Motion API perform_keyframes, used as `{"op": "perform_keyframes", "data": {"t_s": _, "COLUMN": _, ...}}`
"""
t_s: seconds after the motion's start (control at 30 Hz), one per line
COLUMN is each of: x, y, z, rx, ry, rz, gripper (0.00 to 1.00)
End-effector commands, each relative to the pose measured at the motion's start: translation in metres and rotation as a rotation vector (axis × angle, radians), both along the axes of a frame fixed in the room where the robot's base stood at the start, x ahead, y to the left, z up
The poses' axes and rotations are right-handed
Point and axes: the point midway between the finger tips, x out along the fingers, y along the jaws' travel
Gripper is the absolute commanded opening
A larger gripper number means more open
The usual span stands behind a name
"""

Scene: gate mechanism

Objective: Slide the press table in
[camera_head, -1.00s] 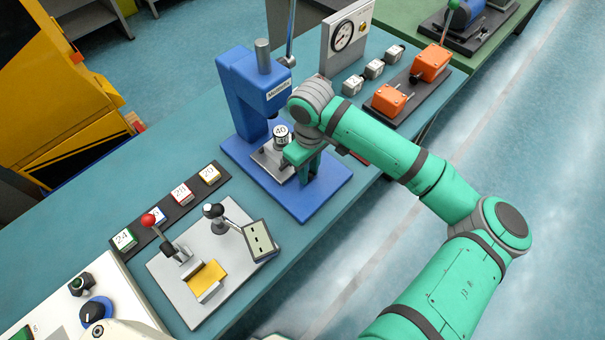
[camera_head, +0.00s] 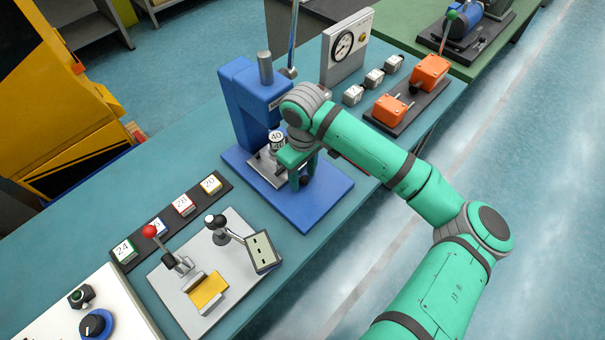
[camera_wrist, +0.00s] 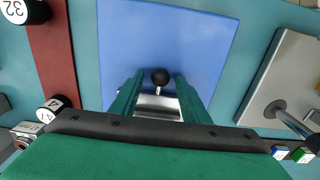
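The blue press (camera_head: 240,105) stands on a blue base plate (camera_head: 315,200). Its grey metal press table (camera_head: 263,170) carries a round weight marked 40 (camera_head: 276,137) and sits partly under the press head. My gripper (camera_head: 303,180) is at the table's front side and hides part of it. In the wrist view a black ball knob (camera_wrist: 160,77) on a short metal stem sticks out from the table. My gripper's fingers (camera_wrist: 159,84) are on either side of the knob, apart, with visible gaps. The blue base also shows there (camera_wrist: 205,40).
A grey fixture plate (camera_head: 180,300) with a red-knobbed lever stands at the front left, beside a row of numbered blocks (camera_head: 183,205). A dial gauge (camera_head: 343,45) and orange boxes (camera_head: 390,108) stand behind to the right. The press's front base is clear.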

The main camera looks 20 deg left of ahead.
Motion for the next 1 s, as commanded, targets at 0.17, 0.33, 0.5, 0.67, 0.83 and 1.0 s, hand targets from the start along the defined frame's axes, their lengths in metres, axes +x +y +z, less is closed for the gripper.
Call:
{"op": "perform_keyframes", "data": {"t_s": 0.17, "x": 0.0, "y": 0.0, "z": 0.005, "rx": -0.001, "ry": 0.0, "rz": 0.001, "gripper": 0.42}}
{"op": "perform_keyframes", "data": {"t_s": 0.33, "x": 0.0, "y": 0.001, "z": 0.03, "rx": 0.0, "ry": -0.001, "rz": 0.004, "gripper": 0.42}}
{"op": "perform_keyframes", "data": {"t_s": 0.5, "x": 0.0, "y": 0.001, "z": 0.063, "rx": 0.0, "ry": -0.002, "rz": 0.002, "gripper": 0.42}}
{"op": "perform_keyframes", "data": {"t_s": 0.67, "x": 0.0, "y": 0.001, "z": 0.089, "rx": 0.0, "ry": -0.002, "rz": 0.002, "gripper": 0.42}}
{"op": "perform_keyframes", "data": {"t_s": 0.83, "x": 0.0, "y": 0.001, "z": 0.104, "rx": 0.0, "ry": -0.001, "rz": 0.002, "gripper": 0.42}}
{"op": "perform_keyframes", "data": {"t_s": 1.0, "x": -0.001, "y": 0.0, "z": 0.108, "rx": 0.0, "ry": 0.0, "rz": 0.002, "gripper": 0.42}}
